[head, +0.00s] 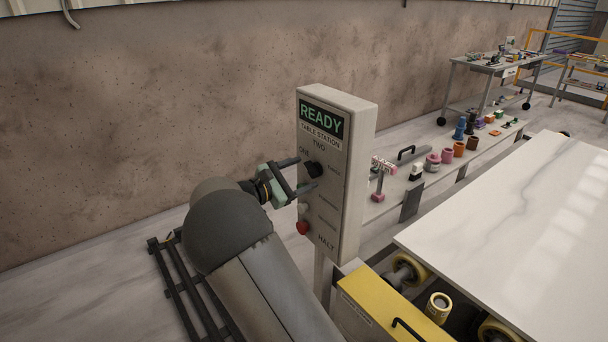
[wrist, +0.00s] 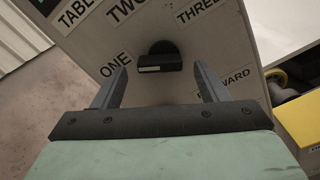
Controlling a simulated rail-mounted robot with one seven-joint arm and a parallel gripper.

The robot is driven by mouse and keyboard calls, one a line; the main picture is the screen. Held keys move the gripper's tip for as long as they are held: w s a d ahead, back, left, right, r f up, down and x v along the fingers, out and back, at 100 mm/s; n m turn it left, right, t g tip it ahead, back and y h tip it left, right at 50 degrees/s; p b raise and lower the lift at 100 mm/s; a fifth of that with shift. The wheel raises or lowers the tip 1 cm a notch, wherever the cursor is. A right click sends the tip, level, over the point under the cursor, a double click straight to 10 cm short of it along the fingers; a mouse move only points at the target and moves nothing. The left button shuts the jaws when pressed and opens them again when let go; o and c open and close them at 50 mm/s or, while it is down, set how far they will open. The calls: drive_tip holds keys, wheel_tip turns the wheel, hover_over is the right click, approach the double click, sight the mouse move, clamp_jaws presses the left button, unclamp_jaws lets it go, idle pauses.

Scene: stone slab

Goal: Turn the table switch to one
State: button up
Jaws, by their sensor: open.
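The table switch is a black knob (head: 313,169) on the front of the grey table station box (head: 352,150). In the wrist view, the knob (wrist: 160,62) has a short pale line on its front bar. Labels ONE, TWO and THREE stand left of, above and right of it; I cannot tell which one it points to. My gripper (head: 305,174) is open in front of the panel. In the wrist view, the gripper's two fingers (wrist: 160,75) stand either side of the knob, with gaps to it. Contact with the panel cannot be judged.
A green READY display (head: 321,120) tops the box, and a red HALT button (head: 302,228) sits low on it. A white slab (head: 520,210) and yellow machine housing (head: 378,308) are to the right. A low bench (head: 400,190) holds several small objects.

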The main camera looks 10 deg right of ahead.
drive_tip(key=b+v, duration=0.2)
drive_tip(key=v, duration=1.4)
drive_tip(key=shift+b, duration=0.4)
drive_tip(key=s+d+f+m+g+y, duration=0.2)
drive_tip(key=s+d+m+g+y, duration=0.15)
drive_tip(key=s+d, duration=0.35)
drive_tip(key=s+d+f+m+g+y, duration=0.3)
drive_tip(key=s+d+g, duration=0.15)
drive_tip(key=d, duration=0.55)
drive_tip(key=s+f+m+y, duration=0.1)
drive_tip(key=s+m+y, duration=0.2)
drive_tip(key=s, duration=0.4)
drive_tip(key=s+a+f+m+y, duration=0.1)
drive_tip(key=s+f+m+y, duration=0.1)
drive_tip(key=s, duration=0.6)
drive_tip(key=s+f+m+y, duration=0.2)
drive_tip(key=s+m+y, duration=0.2)
drive_tip(key=s, duration=0.3)
drive_tip(key=shift+s+m+t+y, duration=0.3)
drive_tip(key=shift+s+m+y, duration=0.1)
drive_tip(key=shift+m, duration=0.45)
